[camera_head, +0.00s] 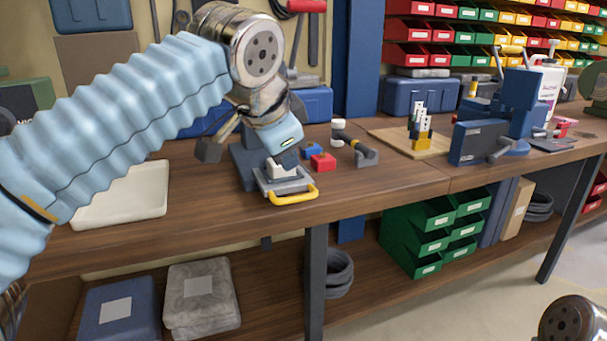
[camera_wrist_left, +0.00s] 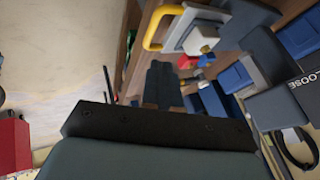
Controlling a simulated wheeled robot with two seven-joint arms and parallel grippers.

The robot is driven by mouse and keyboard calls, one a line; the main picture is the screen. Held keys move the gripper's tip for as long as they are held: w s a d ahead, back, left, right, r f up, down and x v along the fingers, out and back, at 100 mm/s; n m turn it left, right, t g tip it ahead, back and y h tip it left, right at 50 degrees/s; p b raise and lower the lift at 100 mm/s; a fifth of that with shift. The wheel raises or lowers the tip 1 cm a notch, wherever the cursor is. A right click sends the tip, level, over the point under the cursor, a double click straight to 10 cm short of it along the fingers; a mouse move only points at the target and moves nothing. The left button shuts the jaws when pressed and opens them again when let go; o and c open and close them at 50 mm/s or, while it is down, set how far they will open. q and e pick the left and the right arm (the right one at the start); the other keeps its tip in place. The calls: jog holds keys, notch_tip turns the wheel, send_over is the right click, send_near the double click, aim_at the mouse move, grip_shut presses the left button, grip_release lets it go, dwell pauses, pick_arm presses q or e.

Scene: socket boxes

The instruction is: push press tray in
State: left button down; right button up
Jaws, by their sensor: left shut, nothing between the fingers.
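The press (camera_head: 243,165) stands on the workbench, its blue base partly hidden behind my left arm. Its grey tray (camera_head: 285,184) with a yellow handle (camera_head: 296,196) sticks out at the front, towards the bench edge. A white block (camera_head: 281,168) sits on the tray. My left gripper (camera_head: 289,159) is above the tray, pointing down, with its fingers shut and empty. In the left wrist view the shut fingers (camera_wrist_left: 163,88) show below the tray (camera_wrist_left: 190,30) and handle (camera_wrist_left: 158,22); contact cannot be told. My right gripper is out of view.
A red block (camera_head: 323,162) and a blue block (camera_head: 312,149) lie right of the tray. A blue vise (camera_head: 505,120) and a wooden board (camera_head: 395,140) stand further right. Bench in front of the board is clear.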

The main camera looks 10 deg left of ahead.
aim_at(298, 182)
pick_arm(q)
jog(key=b+x, duration=0.1)
jog(key=x, duration=0.8)
jog(key=shift+w+f, duration=0.25)
jog(key=shift+w, duration=0.05)
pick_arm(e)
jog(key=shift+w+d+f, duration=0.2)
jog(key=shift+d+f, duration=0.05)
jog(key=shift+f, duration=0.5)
pick_arm(q)
jog(key=shift+a, duration=0.1)
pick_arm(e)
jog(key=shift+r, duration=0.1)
